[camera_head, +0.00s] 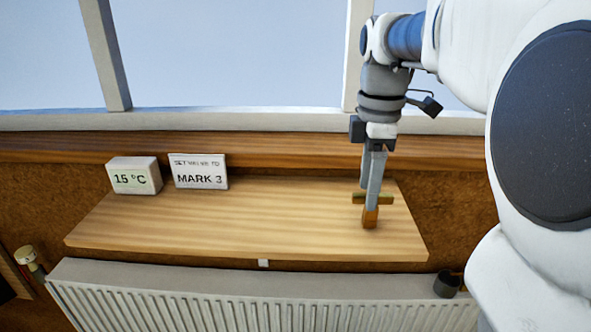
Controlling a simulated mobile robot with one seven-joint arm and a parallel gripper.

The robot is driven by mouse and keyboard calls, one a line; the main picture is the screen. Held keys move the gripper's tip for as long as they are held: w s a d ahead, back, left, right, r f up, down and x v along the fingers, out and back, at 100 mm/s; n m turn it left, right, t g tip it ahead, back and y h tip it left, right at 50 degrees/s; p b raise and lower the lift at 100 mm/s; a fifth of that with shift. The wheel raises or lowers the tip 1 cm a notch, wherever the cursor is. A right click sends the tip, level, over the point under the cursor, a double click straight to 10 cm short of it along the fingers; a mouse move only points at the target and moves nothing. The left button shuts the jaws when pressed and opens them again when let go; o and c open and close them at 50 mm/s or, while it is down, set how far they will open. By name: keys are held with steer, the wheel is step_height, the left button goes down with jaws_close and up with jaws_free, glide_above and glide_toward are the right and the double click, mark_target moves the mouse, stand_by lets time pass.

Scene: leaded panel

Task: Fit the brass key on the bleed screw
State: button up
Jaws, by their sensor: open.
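The brass key (370,215) stands upright at the right end of the wooden shelf, with a crossbar near its top and a brown-orange lower part. My gripper (373,193) points straight down at the key, its fingers open and close to the crossbar. One finger hides part of the key, and I cannot tell whether they touch. I cannot make out the bleed screw; my arm covers the far right of the view.
The shelf (240,215) is clear in the middle. A 15 °C block (134,176) and a MARK 3 card (200,172) stand at its back left. Below is a white radiator (250,300), with a dark cup-like part (447,284) at right and a valve (27,258) at left.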

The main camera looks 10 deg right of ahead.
mark_target(369, 219)
steer(key=shift+s+d+f, duration=0.1)
steer(key=shift+f, duration=1.25)
steer(key=shift+s+d+f, duration=0.1)
steer(key=shift+f, duration=1.2)
jaws_close()
